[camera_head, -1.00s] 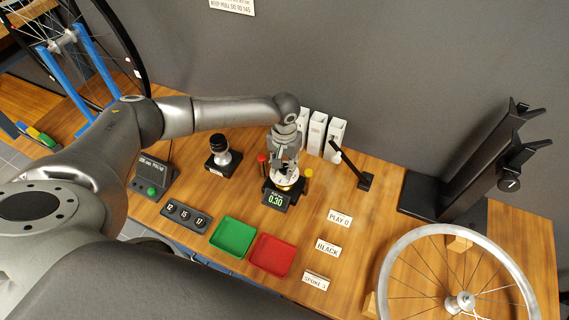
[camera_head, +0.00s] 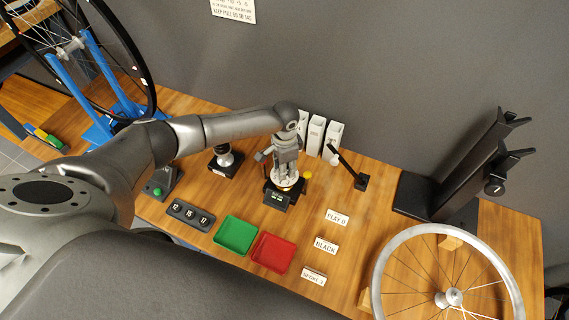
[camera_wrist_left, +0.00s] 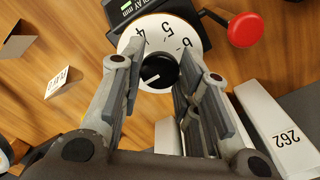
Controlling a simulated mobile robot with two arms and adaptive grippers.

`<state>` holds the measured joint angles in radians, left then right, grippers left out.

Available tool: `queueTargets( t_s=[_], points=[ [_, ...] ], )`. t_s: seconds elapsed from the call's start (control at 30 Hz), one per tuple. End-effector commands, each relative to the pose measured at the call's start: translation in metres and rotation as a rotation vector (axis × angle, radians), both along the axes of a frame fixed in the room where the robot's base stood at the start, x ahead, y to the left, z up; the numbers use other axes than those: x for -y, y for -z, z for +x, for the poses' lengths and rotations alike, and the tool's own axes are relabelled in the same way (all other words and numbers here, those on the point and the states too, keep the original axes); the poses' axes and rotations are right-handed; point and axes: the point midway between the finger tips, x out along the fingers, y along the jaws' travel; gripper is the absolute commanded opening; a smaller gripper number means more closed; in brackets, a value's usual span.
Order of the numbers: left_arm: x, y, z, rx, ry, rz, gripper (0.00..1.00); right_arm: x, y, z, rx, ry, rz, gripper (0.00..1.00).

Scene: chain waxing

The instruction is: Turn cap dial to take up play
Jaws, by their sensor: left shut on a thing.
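The cap dial (camera_wrist_left: 182,31) is a white numbered disc with a black centre knob (camera_wrist_left: 158,71) that carries a white pointer line. It sits on a black base with a small display (camera_head: 277,197), whose reading I cannot make out now. My left gripper (camera_head: 287,176) comes down over the dial from above. In the left wrist view its fingers (camera_wrist_left: 157,72) stand on both sides of the black knob, shut on the dial. The exact contact is partly hidden by the fingers. My right gripper is not in view.
A red knob (camera_wrist_left: 245,30) stands beside the dial, and a yellow knob (camera_head: 307,175) is at its right. White boxes (camera_head: 316,135) stand behind. Green (camera_head: 236,234) and red (camera_head: 273,253) trays lie in front. A black angled arm (camera_head: 347,164) is to the right.

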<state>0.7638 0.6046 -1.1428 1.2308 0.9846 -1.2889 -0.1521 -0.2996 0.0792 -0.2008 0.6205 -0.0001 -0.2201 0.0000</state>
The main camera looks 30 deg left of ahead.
Motion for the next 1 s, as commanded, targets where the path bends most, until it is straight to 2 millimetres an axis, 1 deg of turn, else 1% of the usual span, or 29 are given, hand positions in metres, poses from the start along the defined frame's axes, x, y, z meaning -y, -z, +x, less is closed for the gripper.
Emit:
queueTargets(
  t_s=[0.1,0.4,0.8,1.0],
  points=[
    [0.0001,-0.0016,0.0002,0.001,0.109,-0.001,0.06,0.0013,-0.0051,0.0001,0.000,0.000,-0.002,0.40],
    [0.0002,-0.0011,0.0007,0.002,0.393,-0.001,0.06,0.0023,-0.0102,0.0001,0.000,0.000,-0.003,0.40],
    [0.0005,-0.0010,0.0014,0.004,0.771,-0.001,0.06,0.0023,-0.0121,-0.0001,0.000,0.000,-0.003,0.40],
    [0.0006,-0.0010,0.0016,0.005,0.933,-0.002,0.06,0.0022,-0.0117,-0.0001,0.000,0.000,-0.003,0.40]
  ],
)
